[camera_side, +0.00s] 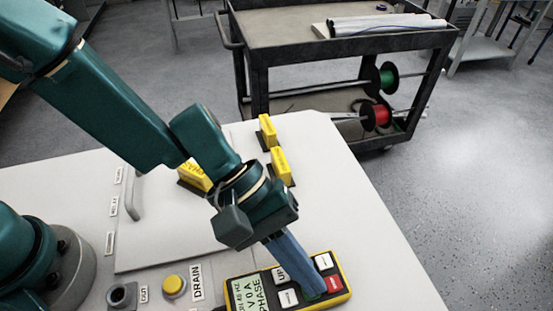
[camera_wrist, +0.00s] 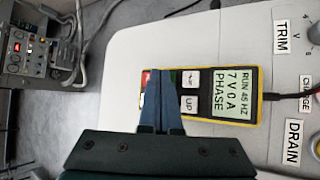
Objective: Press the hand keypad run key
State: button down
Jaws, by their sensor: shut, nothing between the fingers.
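The hand keypad (camera_side: 241,296) lies on the white bench top at the bottom of the side view, a dark unit with a yellow rim. It also shows in the wrist view (camera_wrist: 262,78). Its screen (camera_wrist: 233,91) reads "RUN 45 HZ", "7 V 0 A", "PHASE". A red key (camera_side: 333,283) and pale keys, one marked UP (camera_wrist: 189,103), show on its face. My gripper (camera_side: 314,290) is shut and empty, pointing down at the key area beside the red key. A bit of green shows by the fingertips; the fingers hide most of that key. I cannot tell whether they touch it.
A yellow button (camera_side: 174,284), a black socket (camera_side: 121,295) and a DRAIN label (camera_side: 197,282) sit left of the keypad. Yellow blocks (camera_side: 267,131) stand farther back. A cable (camera_wrist: 290,96) leaves the keypad. A dark cart (camera_side: 290,60) with spools stands behind the bench.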

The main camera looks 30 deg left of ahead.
dwell(0.4)
jog(key=shift+r, duration=0.75)
jog(key=shift+r, duration=2.5)
